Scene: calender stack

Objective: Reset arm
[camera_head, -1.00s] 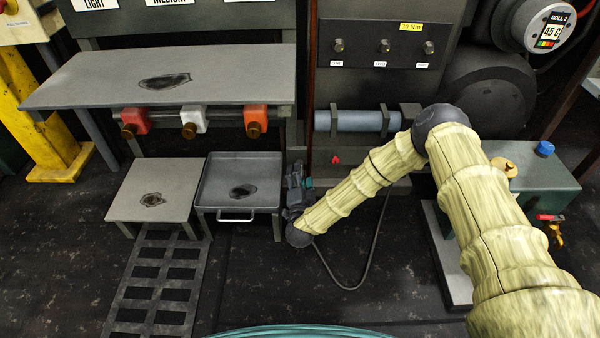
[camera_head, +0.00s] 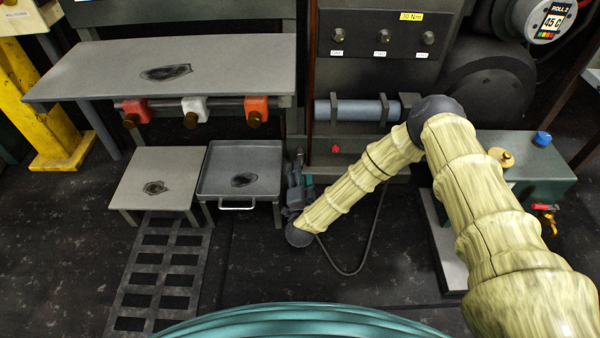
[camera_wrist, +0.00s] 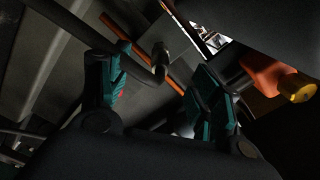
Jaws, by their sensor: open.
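My gripper (camera_head: 299,182) is at the end of my sleeved arm in the head view, just right of the grey tray and in front of the dark cabinet. It looks small there and is partly hidden by my wrist. In the wrist view my gripper (camera_wrist: 160,90) shows two teal-padded fingers spread wide apart. I see nothing held between them. An orange block with a brass knob (camera_wrist: 272,76) shows beyond the right finger.
A grey shelf (camera_head: 240,62) with red, white and orange clamps beneath stands at back left. A small table (camera_head: 135,185) and a tray (camera_head: 270,160) stand below it. A green box (camera_head: 545,172) with valves is at right. Dark floor (camera_head: 260,270) is open in front.

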